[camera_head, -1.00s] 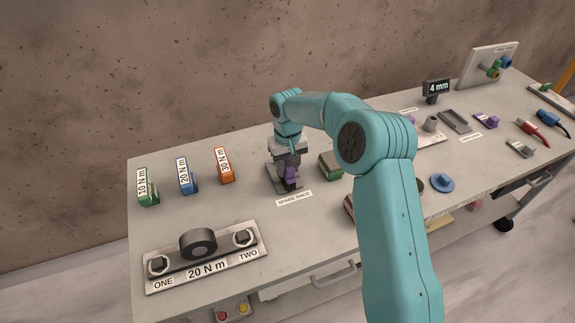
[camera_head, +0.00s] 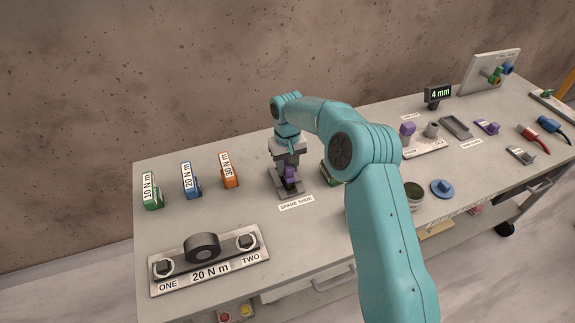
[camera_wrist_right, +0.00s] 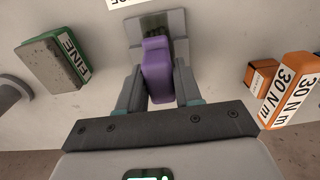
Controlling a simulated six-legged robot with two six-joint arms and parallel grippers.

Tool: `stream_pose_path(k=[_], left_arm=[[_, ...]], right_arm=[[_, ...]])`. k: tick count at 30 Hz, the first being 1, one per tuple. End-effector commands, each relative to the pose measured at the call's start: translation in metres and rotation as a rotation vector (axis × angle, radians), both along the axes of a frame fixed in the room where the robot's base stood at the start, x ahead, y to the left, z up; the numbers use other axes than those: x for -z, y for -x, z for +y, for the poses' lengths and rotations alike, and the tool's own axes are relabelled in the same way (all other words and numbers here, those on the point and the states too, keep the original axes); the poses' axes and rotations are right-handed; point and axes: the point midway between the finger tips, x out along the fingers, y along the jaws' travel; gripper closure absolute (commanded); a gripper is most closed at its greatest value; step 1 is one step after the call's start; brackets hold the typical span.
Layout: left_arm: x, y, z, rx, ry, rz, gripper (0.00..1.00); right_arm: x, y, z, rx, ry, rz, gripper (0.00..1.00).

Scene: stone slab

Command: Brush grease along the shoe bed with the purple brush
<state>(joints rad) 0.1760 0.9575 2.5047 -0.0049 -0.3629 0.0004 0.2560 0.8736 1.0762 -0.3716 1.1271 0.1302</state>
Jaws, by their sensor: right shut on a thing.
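My right gripper (camera_head: 288,168) is shut on the purple brush (camera_head: 291,174), low over the grey shoe bed (camera_head: 275,188) behind the "SPARE SHOE" label (camera_head: 296,202). In the right wrist view the purple brush (camera_wrist_right: 157,70) sits between the two fingers (camera_wrist_right: 157,88). Its far end is over the grey shoe bed (camera_wrist_right: 177,24), where a dark greenish patch shows. I cannot tell whether the bristles touch the bed. A round pot with a dark green top (camera_head: 413,191) stands partly behind my right arm. My left gripper is out of view.
A grey-and-green "FINE" block (camera_wrist_right: 55,62) lies beside the shoe bed. Green (camera_head: 152,192), blue (camera_head: 190,180) and orange (camera_head: 228,170) torque-marked pieces stand to the left. A "20 N m" plate (camera_head: 210,262) lies in front. A blue knobbed disc (camera_head: 442,188) is at right.

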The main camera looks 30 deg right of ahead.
Motion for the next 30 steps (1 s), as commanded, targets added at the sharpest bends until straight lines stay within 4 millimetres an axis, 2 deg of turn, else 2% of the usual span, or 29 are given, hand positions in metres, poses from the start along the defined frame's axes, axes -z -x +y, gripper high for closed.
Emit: stream_pose_path(k=[16, 30], left_arm=[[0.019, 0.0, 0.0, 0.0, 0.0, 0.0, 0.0], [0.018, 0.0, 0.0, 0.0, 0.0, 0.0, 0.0]], right_arm=[[0.001, 0.022, 0.006, -0.001, 0.0, 0.001, 0.9], [0.0, 0.024, 0.006, -0.001, 0.0, 0.002, 0.9]])
